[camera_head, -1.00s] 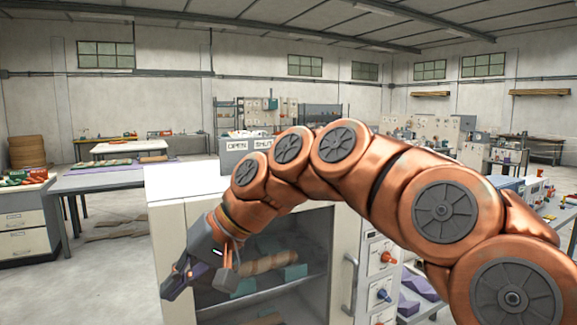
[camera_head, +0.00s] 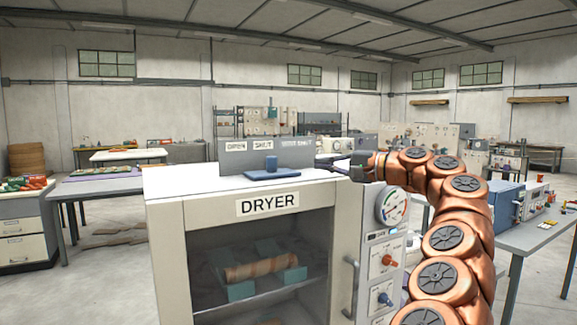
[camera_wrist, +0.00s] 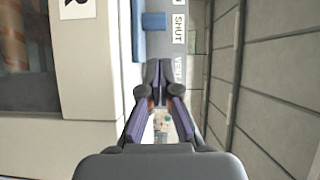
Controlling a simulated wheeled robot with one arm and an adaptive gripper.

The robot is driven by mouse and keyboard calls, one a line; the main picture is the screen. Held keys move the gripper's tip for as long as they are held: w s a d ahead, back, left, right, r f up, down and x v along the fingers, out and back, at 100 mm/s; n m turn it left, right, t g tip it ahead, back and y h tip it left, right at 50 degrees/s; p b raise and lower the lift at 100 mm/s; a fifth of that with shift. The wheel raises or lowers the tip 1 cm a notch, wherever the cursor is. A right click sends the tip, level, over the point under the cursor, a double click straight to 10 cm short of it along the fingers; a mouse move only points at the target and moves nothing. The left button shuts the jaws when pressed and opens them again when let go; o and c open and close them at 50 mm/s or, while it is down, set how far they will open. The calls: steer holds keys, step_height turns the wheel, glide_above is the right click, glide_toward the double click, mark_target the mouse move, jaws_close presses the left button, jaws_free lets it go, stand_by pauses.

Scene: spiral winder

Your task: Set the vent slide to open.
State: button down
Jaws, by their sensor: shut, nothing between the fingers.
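The blue vent slide (camera_head: 272,175) lies on top of the white dryer (camera_head: 190,180), with a small raised knob in front of a grey panel (camera_head: 222,160). The panel carries an OPEN label (camera_head: 236,146) on the left and a SHUT label (camera_head: 263,145) to its right. The knob stands below the SHUT label. The blue slide also shows in the wrist view (camera_wrist: 153,21), beside the SHUT label (camera_wrist: 178,28). My gripper (camera_head: 346,168) is right of the slide, apart from it, pointing left. Its fingertips (camera_wrist: 158,76) are together and empty.
The dryer door has a vertical handle (camera_head: 351,285); a dial (camera_head: 392,206) and knobs are on its right side. A grey table (camera_head: 530,235) with equipment stands at the right. The dryer top between slide and gripper looks clear.

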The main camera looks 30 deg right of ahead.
mark_target(288, 172)
steer(key=shift+m+t+h, duration=0.3)
steer(key=shift+m+h, duration=0.2)
steer(key=w+p, duration=0.1)
steer(key=w, duration=0.2)
steer(key=w+p, duration=0.1)
steer(key=w, duration=0.1)
steer(key=w+p, duration=0.1)
steer(key=w, duration=0.2)
steer(key=shift+w+a+f, duration=0.3)
steer(key=shift+w+a, duration=0.05)
steer(key=shift+a, duration=0.05)
steer(key=shift+a+r, duration=0.1)
steer(key=shift+a, duration=0.1)
steer(key=shift+w+a, duration=0.35)
steer(key=shift+a, duration=0.45)
steer(key=shift+w+a, duration=0.3)
steer(key=shift+a, duration=0.45)
steer(key=shift+a, duration=0.1)
